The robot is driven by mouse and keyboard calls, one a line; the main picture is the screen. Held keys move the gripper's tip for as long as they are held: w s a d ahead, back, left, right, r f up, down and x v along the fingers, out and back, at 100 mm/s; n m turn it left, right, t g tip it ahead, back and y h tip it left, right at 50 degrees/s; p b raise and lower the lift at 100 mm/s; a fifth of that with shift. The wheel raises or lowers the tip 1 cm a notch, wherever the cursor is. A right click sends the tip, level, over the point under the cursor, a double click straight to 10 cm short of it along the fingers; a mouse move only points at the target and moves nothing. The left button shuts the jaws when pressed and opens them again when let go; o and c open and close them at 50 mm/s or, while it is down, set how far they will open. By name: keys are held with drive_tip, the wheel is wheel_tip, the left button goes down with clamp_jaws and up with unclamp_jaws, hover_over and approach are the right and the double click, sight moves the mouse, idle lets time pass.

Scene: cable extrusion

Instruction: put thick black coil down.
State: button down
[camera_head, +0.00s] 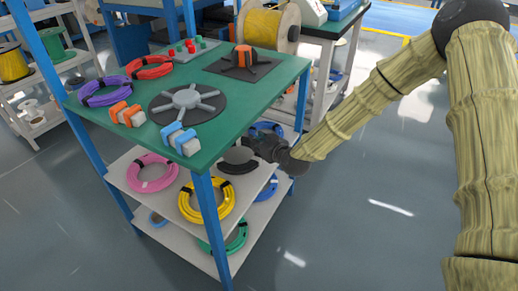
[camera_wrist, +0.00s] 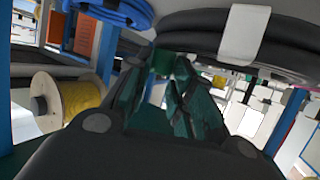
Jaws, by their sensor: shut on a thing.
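My gripper (camera_head: 257,147) is at the right side of the green-topped rack, just below the tabletop and over the middle shelf. It is shut on the thick black coil (camera_head: 238,167), which shows partly under the tabletop at the back of that shelf. In the wrist view the black coil (camera_wrist: 285,45) with a pale tape band fills the top right, close to my fingers (camera_wrist: 165,95). The tabletop and my gripper hide much of the coil. I cannot tell whether it touches the shelf.
The middle shelf (camera_head: 128,172) also holds a pink coil (camera_head: 152,172) and a yellow coil (camera_head: 206,200). Blue coils (camera_head: 266,188) and a green coil (camera_head: 237,238) lie nearby or lower. A blue post (camera_head: 211,225) stands at the front corner. The floor right is clear.

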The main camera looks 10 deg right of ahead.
wheel_tip(320, 180, down, 3)
drive_tip(key=shift+f+b, duration=0.1)
drive_tip(key=shift+b, duration=0.4)
drive_tip(key=c, duration=1.2)
unclamp_jaws()
